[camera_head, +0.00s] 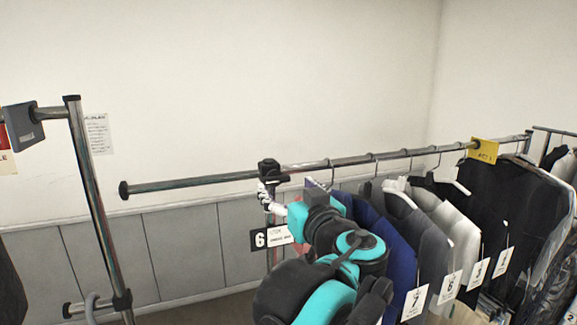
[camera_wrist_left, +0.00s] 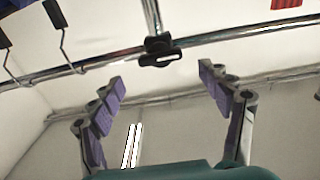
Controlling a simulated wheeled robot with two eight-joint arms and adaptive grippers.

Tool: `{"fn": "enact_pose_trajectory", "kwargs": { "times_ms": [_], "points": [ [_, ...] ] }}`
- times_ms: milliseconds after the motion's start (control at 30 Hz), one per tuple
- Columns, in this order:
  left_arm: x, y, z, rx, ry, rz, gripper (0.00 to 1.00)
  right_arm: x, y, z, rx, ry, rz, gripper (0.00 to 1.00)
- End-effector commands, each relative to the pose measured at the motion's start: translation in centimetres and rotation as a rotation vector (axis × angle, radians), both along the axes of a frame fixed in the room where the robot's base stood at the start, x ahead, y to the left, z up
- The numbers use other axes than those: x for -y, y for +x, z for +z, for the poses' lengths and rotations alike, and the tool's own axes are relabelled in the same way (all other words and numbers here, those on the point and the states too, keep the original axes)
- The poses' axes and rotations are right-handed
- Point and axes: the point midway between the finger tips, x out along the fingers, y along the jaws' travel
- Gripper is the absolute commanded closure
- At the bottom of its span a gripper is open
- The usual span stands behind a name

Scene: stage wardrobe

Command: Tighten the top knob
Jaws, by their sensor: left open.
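The top knob (camera_head: 268,168) is black and sits on the dark clamp where the rack's upright meets the top rail. In the left wrist view the knob (camera_wrist_left: 160,58) shows as a flat black piece under the clamp, lying ahead between the fingertips in the picture. My left gripper (camera_head: 272,196) is just below the clamp in the head view, partly hidden by my own teal and black wrist. In the wrist view the left gripper (camera_wrist_left: 162,78) is open, with purple pads wide apart and nothing between them. My right gripper is not in view.
The chrome rail (camera_head: 190,183) runs across, its free end at the left. Jackets (camera_head: 400,240) with numbered tags hang to the right, close beside my arm. Another post (camera_head: 95,200) stands left, with open room between.

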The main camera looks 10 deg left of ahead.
Motion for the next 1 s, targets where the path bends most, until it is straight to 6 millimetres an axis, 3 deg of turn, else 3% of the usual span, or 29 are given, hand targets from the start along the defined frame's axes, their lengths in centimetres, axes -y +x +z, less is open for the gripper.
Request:
{"fn": "enact_pose_trajectory", "kwargs": {
  "times_ms": [400, 767, 967, 1000],
  "points": [
    [-3.6, 5.1, -0.1, -0.003, 0.001, 0.003, 0.22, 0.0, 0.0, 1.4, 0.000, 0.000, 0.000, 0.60],
    [-4.0, 5.7, -0.2, -0.004, 0.000, 0.001, 0.22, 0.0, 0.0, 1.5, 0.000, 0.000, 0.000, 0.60],
    [-4.0, 5.7, -0.2, -0.004, 0.000, 0.001, 0.73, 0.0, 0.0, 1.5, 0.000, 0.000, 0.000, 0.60],
    [-4.0, 5.7, -0.2, -0.004, 0.000, 0.001, 0.73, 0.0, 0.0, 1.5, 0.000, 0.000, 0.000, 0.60]
  ]
}}
